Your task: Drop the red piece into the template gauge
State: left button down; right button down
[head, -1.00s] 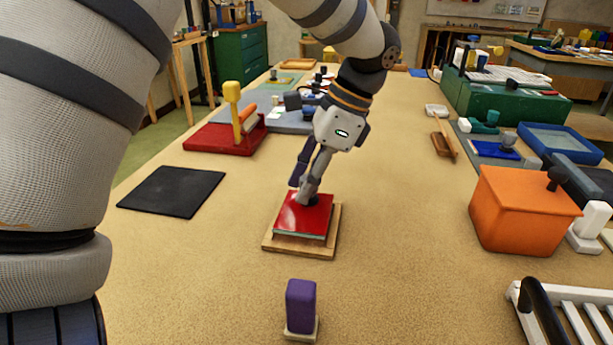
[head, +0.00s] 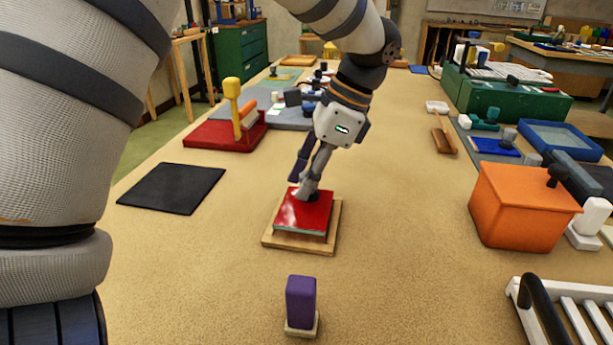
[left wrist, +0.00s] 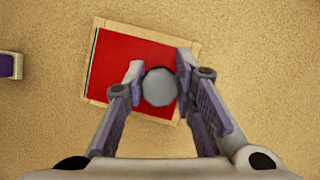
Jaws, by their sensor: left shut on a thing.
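The red piece (head: 303,214) is a flat red square with a pale edge and a round grey knob (left wrist: 160,87) on top. My left gripper (head: 310,193) is shut on the knob, one finger on each side in the left wrist view (left wrist: 160,85). The template gauge (head: 270,241) is a light wooden square under the red piece. Its rim (left wrist: 195,47) shows around the red in the left wrist view, with a thin dark line along the left side. I cannot tell whether the piece rests in the gauge or hovers just above it. My right gripper is out of view.
A purple block on a pale base (head: 301,303) stands in front of the gauge. A black mat (head: 172,188) lies left, a red tray with a yellow-handled tool (head: 222,134) behind it. An orange box (head: 522,207) and white rack (head: 575,315) are right. Table around the gauge is clear.

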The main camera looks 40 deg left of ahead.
pick_arm(q)
jog(key=shift+f, duration=0.95)
jog(key=c, duration=1.2)
grip_release()
jog(key=shift+c, duration=0.2)
jog(key=shift+r, duration=0.1)
jog(key=v, duration=1.2)
jog(key=shift+a, duration=0.1)
